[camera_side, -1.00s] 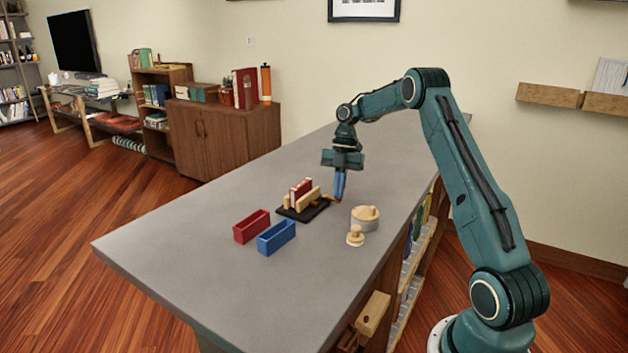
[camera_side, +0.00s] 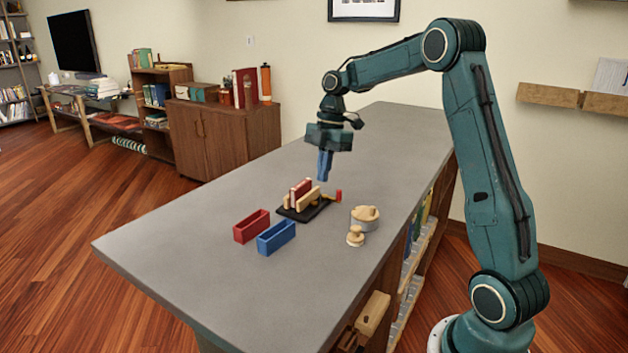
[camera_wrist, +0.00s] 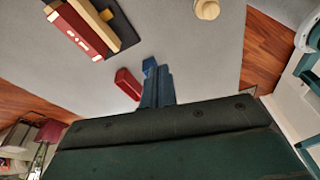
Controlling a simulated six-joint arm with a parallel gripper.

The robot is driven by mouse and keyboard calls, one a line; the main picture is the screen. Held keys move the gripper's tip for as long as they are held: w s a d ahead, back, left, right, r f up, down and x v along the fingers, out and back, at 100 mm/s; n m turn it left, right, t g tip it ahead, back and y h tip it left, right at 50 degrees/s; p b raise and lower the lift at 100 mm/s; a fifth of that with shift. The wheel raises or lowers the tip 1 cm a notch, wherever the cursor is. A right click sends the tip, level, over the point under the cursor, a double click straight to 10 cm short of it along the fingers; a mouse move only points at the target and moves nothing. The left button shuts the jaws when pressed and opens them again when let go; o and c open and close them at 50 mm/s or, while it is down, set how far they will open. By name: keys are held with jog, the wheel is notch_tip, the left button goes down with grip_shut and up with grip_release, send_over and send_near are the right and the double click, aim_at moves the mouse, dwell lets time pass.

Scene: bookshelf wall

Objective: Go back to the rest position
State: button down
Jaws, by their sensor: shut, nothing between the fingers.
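My gripper (camera_side: 324,179) hangs above the grey table in the side view, shut and empty, with its blue fingers pointing down. In the wrist view the fingers (camera_wrist: 152,68) are together with nothing between them. Below and to the right of it stands a small red piece (camera_side: 338,195), which in the wrist view (camera_wrist: 128,84) lies just left of the fingers. The gripper is apart from everything on the table.
A black base (camera_side: 304,213) holds a red block and wooden pieces. A red bin (camera_side: 251,227) and a blue bin (camera_side: 276,237) stand in front. A round wooden-lidded container (camera_side: 365,217) and a wooden knob (camera_side: 355,236) stand to the right. The far table is clear.

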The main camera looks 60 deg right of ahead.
jog(key=s+a+r+m+t+h, duration=0.1)
jog(key=s+a+r+m, duration=0.25)
jog(key=a, duration=0.25)
jog(key=s+a+r+m+t+h, duration=0.1)
jog(key=s+a+r+m, duration=0.2)
jog(key=s+a+r, duration=0.3)
jog(key=s+a+f+m+t, duration=0.1)
jog(key=s+a+m, duration=0.2)
jog(key=s, duration=0.4)
jog(key=s+a+f+m+t, duration=0.2)
jog(key=s+a+m, duration=0.1)
jog(key=s+m, duration=0.3)
jog(key=shift+s+a+f+h, duration=0.25)
jog(key=shift+s+f+h, duration=0.05)
jog(key=shift+s, duration=0.45)
